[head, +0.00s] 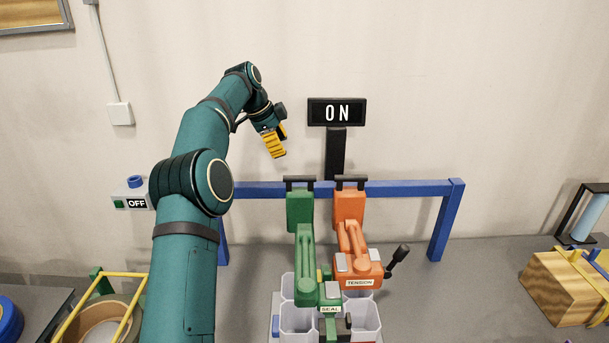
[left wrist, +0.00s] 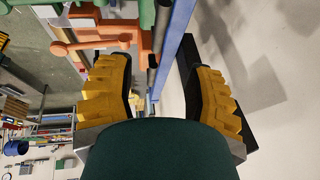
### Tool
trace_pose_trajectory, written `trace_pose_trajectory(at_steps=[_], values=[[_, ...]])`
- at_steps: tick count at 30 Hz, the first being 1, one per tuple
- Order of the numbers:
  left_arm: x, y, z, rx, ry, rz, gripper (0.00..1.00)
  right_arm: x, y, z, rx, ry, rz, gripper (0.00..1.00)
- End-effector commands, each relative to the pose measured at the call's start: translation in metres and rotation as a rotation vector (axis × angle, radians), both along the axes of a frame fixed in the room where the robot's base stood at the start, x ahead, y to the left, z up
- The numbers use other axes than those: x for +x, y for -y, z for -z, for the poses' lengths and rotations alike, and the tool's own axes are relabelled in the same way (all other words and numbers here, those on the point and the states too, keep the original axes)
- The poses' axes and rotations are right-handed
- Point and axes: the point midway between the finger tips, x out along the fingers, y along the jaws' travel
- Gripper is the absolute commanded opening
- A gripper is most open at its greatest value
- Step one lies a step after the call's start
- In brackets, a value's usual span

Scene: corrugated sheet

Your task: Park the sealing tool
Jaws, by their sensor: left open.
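The green sealing tool (head: 305,250), labelled SEAL, has its upper end with a black handle at the blue rail (head: 405,188). Its lower end is over a pale container with several cells (head: 288,320). I cannot tell whether it hangs from the rail or rests on the container. My left gripper (head: 274,143) is open and empty, above the rail, left of the ON sign and apart from the tool. In the left wrist view its yellow fingers (left wrist: 162,92) are spread, with the blue rail (left wrist: 176,40) showing beyond them. My right gripper is not in view.
The orange TENSION tool (head: 350,225) is close beside the green one on the right. A black ON sign (head: 337,112) stands behind the rail. An OFF box (head: 133,197) is at left. A wooden block (head: 562,287) is at far right.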

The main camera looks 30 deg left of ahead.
Motion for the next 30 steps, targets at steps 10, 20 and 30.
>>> trace_pose_trajectory(at_steps=[10,20,30], values=[[0.023,0.016,0.064,-0.002,-0.006,0.001,0.52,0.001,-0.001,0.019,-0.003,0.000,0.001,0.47],[0.041,0.028,0.106,-0.002,-0.003,0.000,0.52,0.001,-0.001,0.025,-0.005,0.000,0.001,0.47],[0.045,0.030,0.115,-0.001,-0.001,-0.001,0.52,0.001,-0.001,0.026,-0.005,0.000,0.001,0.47]])
